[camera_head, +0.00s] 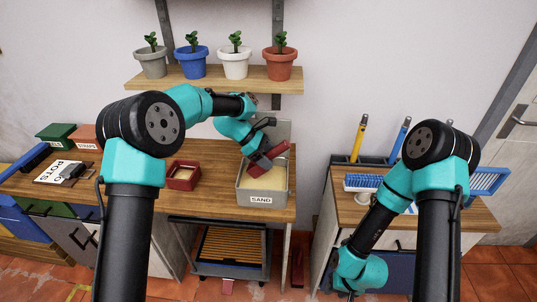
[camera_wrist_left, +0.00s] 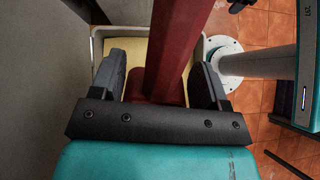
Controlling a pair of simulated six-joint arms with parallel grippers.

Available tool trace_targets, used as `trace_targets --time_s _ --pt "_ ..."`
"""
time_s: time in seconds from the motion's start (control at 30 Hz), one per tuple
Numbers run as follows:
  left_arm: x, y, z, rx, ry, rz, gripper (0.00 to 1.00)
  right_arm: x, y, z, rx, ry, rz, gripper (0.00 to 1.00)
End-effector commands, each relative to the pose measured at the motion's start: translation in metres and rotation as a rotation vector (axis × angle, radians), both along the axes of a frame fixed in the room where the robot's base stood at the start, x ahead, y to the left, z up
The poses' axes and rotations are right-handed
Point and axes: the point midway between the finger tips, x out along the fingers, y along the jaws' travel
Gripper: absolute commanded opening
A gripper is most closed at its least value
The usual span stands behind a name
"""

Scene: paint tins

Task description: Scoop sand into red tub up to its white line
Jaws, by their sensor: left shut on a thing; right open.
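The red tub (camera_head: 183,184) stands on the wooden bench, left of the grey sand bin (camera_head: 262,199) labelled SAND. A pale patch shows inside the tub; its white line cannot be made out. My left gripper (camera_head: 258,160) is shut on a red scoop (camera_head: 272,157) over the bin. In the left wrist view the scoop (camera_wrist_left: 170,50) runs up between the fingers of the left gripper (camera_wrist_left: 160,85), with pale sand (camera_wrist_left: 135,52) behind it. Whether the scoop touches the sand is hidden. My right gripper (camera_head: 349,291) hangs low at the bottom edge, open and partly hidden.
Several potted plants stand on the shelf (camera_head: 210,78) above.

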Motion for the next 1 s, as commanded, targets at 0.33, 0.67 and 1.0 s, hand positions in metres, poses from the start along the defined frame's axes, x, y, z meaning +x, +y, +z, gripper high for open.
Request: trace_targets --time_s 0.33,0.67,1.0 --pt "0.000 0.000 -0.014 0.000 0.001 0.000 0.40 0.000 0.000 0.000 0.000 0.000 0.000 0.43" --pt "0.000 0.000 -0.027 0.000 0.001 0.000 0.40 0.000 0.000 0.000 0.000 0.000 0.000 0.43" --pt "0.000 0.000 -0.039 0.000 0.001 0.001 0.40 0.000 0.000 0.000 0.000 0.000 0.000 0.43"
